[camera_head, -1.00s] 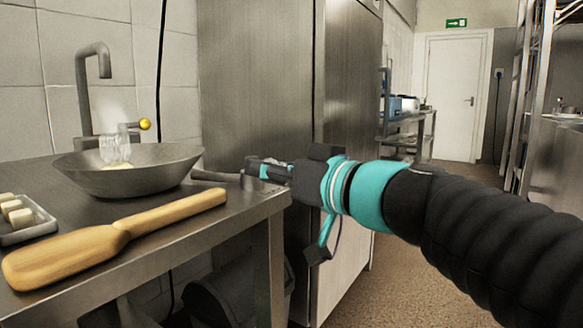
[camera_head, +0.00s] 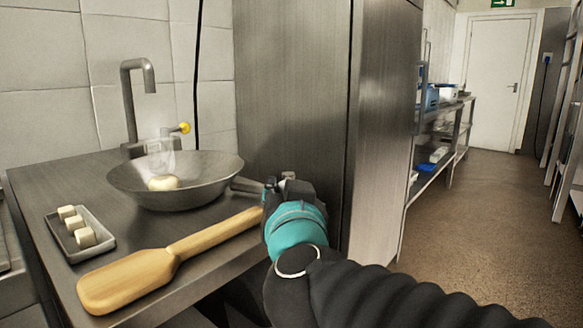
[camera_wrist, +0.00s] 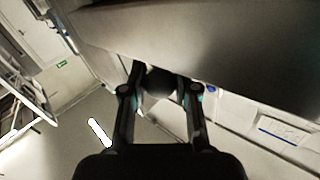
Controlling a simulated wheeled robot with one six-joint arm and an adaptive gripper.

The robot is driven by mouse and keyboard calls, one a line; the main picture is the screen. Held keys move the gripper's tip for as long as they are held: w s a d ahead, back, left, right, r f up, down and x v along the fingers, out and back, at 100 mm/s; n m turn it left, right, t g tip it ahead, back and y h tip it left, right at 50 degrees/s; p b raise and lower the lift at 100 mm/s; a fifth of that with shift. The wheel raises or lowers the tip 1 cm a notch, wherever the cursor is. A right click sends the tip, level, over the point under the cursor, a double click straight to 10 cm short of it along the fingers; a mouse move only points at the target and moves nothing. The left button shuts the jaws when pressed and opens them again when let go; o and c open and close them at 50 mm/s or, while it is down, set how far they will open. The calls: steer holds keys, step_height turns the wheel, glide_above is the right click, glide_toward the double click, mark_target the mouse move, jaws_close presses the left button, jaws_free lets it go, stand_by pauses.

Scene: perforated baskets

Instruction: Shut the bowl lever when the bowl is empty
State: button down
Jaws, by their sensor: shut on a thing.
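The bowl (camera_head: 130,195) is a wide grey metal pan with a handle (camera_head: 245,185), standing on the steel counter. A pale rounded lump (camera_head: 163,183) lies inside, so the bowl is not empty. A small lever with a yellow knob (camera_head: 184,127) sticks out at the back, beside the tap; whether it is open or shut is unclear. My gripper (camera_head: 277,186) is at the outer end of the handle. In the wrist view my gripper (camera_wrist: 160,84) is shut on the dark rounded handle end (camera_wrist: 161,82), under the bowl's large grey underside.
A grey tap (camera_head: 130,95) stands behind the bowl, with a pale translucent shape below it. A wooden paddle (camera_head: 130,280) and a tray (camera_head: 70,247) of pale cubes lie in front. A steel cabinet (camera_head: 292,80) stands right of the counter. Floor (camera_head: 480,210) is clear farther right.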

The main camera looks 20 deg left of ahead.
steer(key=shift+a+f+m+t+h+p, duration=0.2)
steer(key=shift+m+t+h+p, duration=0.2)
steer(key=shift+m+h+p, duration=0.35)
steer(key=c, duration=0.9)
jaws_free()
steer(key=shift+r, duration=0.1)
steer(key=shift+o, duration=0.2)
steer(key=v, duration=1.2)
steer(key=shift+s+r, duration=0.1)
steer(key=shift+r, duration=0.05)
